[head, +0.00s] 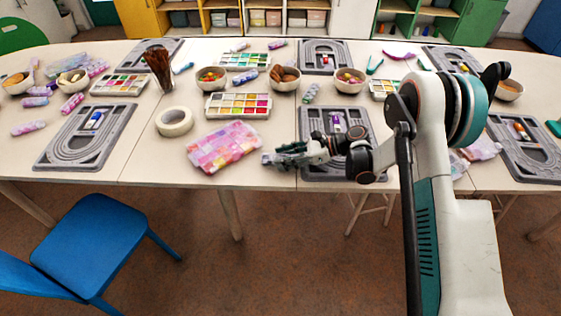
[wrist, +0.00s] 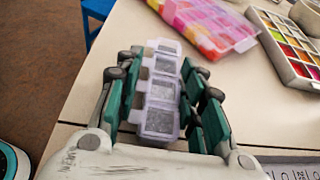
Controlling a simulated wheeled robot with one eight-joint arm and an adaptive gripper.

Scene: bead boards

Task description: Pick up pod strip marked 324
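A pod strip (wrist: 162,92) with clear square lids and silvery grey contents lies between the fingers of my gripper (wrist: 163,95) in the wrist view. The pads appear to press on both long sides of the strip. No number can be read on it, so I cannot tell whether it is 324. In the head view my gripper (head: 297,153) is low over the table near the front edge, and the strip's end (head: 268,159) pokes out to the left. Whether the strip is off the table is unclear.
A pink bead box (head: 223,147) lies just left of my gripper. A grey bead board (head: 314,173) is under and right of it. A blue chair (head: 92,240) stands in front.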

